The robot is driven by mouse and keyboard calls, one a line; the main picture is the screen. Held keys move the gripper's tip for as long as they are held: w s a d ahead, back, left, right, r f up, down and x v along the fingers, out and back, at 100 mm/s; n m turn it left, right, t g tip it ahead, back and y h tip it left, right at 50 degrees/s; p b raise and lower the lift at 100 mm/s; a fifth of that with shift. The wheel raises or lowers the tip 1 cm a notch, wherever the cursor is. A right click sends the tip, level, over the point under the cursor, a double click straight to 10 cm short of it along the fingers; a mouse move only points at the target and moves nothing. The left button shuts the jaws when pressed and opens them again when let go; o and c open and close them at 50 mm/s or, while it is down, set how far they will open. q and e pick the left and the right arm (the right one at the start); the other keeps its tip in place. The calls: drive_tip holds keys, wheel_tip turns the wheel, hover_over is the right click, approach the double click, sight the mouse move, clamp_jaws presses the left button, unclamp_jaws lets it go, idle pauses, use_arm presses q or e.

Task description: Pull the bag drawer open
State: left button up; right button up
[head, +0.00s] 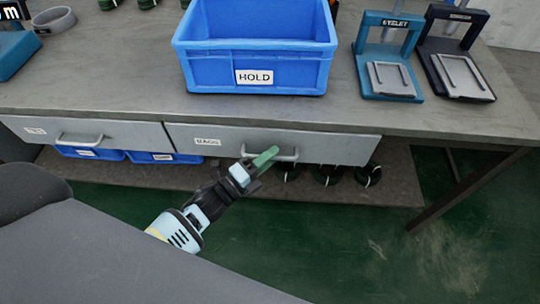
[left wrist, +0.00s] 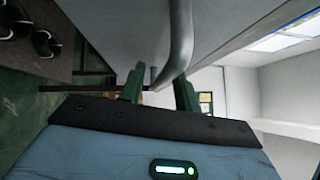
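The bag drawer (head: 225,142) is the right one under the bench, with a grey front and a label that reads as BAGS. Its front looks level with the left drawer, so it appears closed. Its bar handle (head: 288,156) is partly covered by my left gripper (head: 264,159), which has green fingers. In the left wrist view the handle (left wrist: 180,45) comes down between the fingers of my left gripper (left wrist: 160,88). The fingers stand apart, with a visible gap beside the left one. Whether the other finger touches the bar is unclear. My right gripper is not in view.
A blue HOLD bin (head: 205,72) stands on the bench (head: 120,85) above the drawer. An eyelet press (head: 390,80) and a dark press (head: 462,75) stand to its right. The left drawer (head: 110,134) is closed. Blue bins and black coils (head: 327,174) sit on the shelf below.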

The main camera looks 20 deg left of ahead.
use_arm(q)
drive_tip(key=shift+w+d, duration=0.1)
drive_tip(key=shift+w, duration=0.1)
clamp_jaws()
idle(0.3)
drive_tip(key=s+d+p, duration=0.1)
drive_tip(key=s+d, duration=0.3)
drive_tip(key=s, duration=1)
drive_tip(key=s+d+p, duration=0.1)
drive_tip(key=s+d, duration=0.3)
drive_tip(key=s, duration=0.9)
drive_tip(key=shift+s+p, duration=0.4)
